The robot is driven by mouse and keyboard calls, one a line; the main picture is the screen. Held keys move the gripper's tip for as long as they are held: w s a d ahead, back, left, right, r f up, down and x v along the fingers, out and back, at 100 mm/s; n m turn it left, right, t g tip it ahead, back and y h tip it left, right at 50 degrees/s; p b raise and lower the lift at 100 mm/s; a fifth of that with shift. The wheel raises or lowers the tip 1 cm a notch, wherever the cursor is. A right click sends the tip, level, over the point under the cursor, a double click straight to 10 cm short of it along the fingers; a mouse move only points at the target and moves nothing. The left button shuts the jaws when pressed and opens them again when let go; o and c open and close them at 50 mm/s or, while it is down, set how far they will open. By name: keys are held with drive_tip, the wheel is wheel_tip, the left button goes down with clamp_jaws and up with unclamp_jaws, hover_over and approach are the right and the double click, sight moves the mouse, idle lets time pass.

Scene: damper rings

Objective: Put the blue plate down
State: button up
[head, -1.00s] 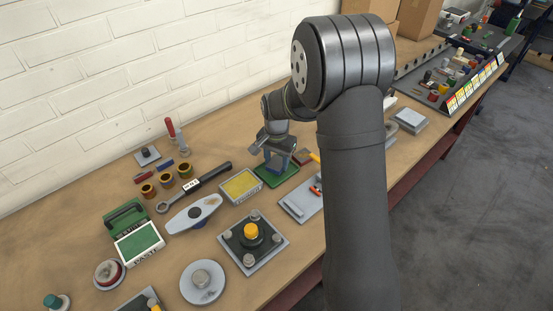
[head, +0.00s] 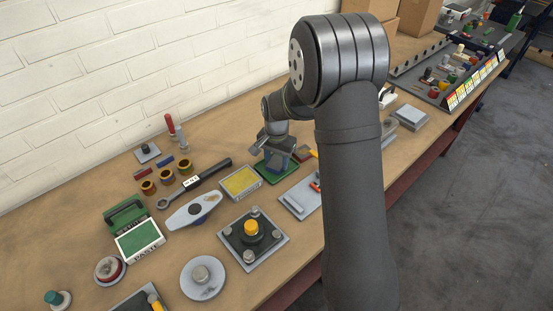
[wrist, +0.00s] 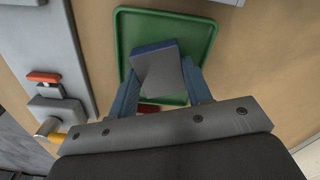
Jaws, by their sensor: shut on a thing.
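My gripper (wrist: 161,80) is shut on the blue plate (wrist: 160,72), which sits between its two blue-grey fingers in the wrist view. The plate shows a grey face and a dark blue far edge. It is over the green tray (wrist: 122,30), inside the tray's outline. I cannot tell whether its underside touches the tray floor. In the head view my gripper (head: 276,158) points down over the green tray (head: 268,174), and the plate is hard to make out between the fingers.
A yellow-topped box (head: 240,183) stands left of the tray. A grey fixture with a red clamp (head: 300,198) lies close on the right. A long dark wrench (head: 205,180) and several brass rings lie further left. A red piece shows under my gripper in the wrist view.

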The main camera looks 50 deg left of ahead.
drive_tip(key=o, duration=1.4)
wheel_tip(320, 180, up, 17)
drive_tip(key=shift+r, duration=0.2)
clamp_jaws()
idle(0.5)
drive_tip(key=shift+f, duration=0.1)
idle(0.3)
wheel_tip(320, 180, down, 15)
drive_tip(key=shift+r, duration=0.1)
idle(0.5)
drive_tip(key=shift+r, duration=0.1)
